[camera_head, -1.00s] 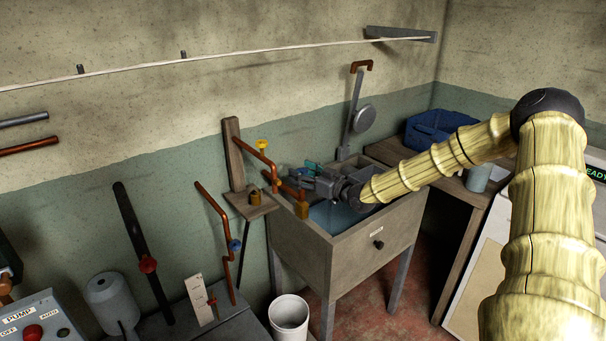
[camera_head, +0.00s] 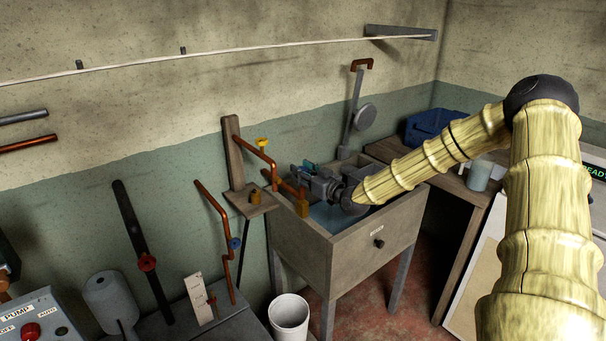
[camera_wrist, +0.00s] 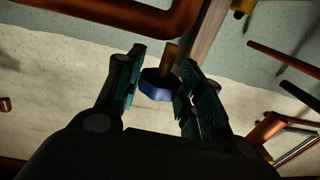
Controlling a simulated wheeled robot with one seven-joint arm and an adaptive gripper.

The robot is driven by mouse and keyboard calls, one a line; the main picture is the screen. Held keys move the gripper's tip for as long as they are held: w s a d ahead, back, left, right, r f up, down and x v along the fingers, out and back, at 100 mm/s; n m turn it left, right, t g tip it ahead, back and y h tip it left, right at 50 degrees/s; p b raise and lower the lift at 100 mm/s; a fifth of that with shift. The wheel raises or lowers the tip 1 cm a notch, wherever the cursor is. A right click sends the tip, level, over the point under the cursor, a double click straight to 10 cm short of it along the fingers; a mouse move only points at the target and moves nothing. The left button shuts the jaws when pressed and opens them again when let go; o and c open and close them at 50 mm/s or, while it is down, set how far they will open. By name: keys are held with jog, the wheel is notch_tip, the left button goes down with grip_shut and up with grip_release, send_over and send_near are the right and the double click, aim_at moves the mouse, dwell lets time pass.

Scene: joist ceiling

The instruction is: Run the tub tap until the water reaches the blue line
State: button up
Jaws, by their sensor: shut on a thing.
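The grey tub (camera_head: 350,255) stands on legs against the back wall, with bluish water (camera_head: 328,215) low inside it. No blue line can be made out. My gripper (camera_head: 304,174) reaches over the tub from the right, beside the pipe. In the wrist view, my gripper (camera_wrist: 163,68) is shut on a blue tap knob (camera_wrist: 158,86) on a brass stem (camera_wrist: 171,55). In the head view my gripper hides this knob.
A yellow-handled valve (camera_head: 263,143) sits on the pipe to the left. A white bucket (camera_head: 289,313) stands below the tub's left front. A blue basin (camera_head: 428,125) and grey cup (camera_head: 479,174) are on the right bench (camera_head: 450,185). A pump box (camera_head: 32,318) is at lower left.

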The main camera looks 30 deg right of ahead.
jog(key=shift+a+m+h, duration=0.1)
jog(key=shift+m+h, duration=0.2)
jog(key=shift+h, duration=0.4)
jog(key=shift+r+m+h+b, duration=0.1)
jog(key=shift+m+h+b, duration=0.65)
jog(key=shift+m+h, duration=0.8)
jog(key=shift+n+h, duration=0.25)
jog(key=shift+h, duration=0.2)
jog(key=o, duration=1)
jog(key=s, duration=0.4)
jog(key=s+a, duration=0.1)
jog(key=s, duration=0.6)
jog(key=shift+s+a, duration=0.35)
jog(key=shift+s, duration=0.05)
